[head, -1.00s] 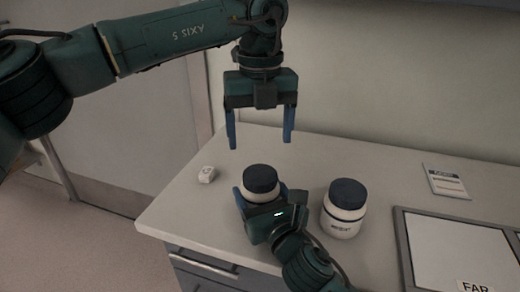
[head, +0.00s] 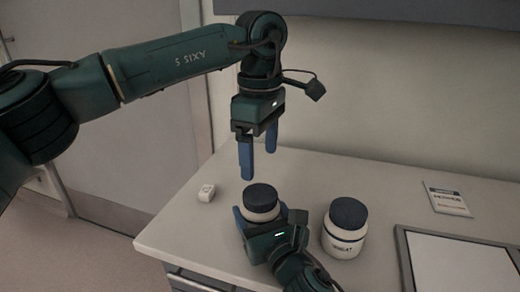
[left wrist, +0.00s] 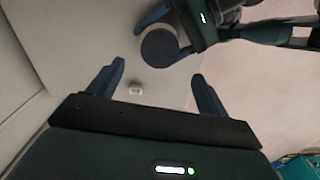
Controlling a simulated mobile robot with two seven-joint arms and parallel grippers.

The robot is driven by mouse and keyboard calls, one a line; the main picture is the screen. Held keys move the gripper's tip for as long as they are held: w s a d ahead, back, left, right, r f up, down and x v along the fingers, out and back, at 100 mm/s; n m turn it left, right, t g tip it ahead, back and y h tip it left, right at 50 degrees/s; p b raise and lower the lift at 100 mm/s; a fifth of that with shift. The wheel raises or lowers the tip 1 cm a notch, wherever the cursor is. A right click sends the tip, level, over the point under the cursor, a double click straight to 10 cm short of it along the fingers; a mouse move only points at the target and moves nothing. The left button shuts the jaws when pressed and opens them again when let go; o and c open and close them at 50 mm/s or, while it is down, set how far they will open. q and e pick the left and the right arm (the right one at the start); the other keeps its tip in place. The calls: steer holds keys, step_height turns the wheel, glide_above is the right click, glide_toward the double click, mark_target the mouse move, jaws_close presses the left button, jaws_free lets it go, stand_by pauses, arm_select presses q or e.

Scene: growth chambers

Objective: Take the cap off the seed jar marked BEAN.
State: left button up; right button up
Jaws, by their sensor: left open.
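A white jar with a dark blue cap (head: 261,198) stands near the counter's front left; its label is hidden. My right gripper (head: 268,222) is shut around this jar's body, below the cap. A second capped jar (head: 343,240), its label seeming to read WHEAT, stands just to the right. My left gripper (head: 258,165) is open and empty, pointing down above and a little behind the held jar. No BEAN label is readable.
A small white block (head: 206,193) lies on the counter left of the held jar. A framed white tray or panel (head: 402,262) lies at the right, with a labelled packet (head: 447,199) behind it. The counter (head: 310,175) behind the jars is clear.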

mark_target(260, 193)
arm_select(q)
steer(key=m, duration=0.6)
steer(key=shift+m, duration=0.3)
steer(key=m, duration=0.5)
steer(key=shift+f, duration=4)
steer(key=shift+c, duration=0.5)
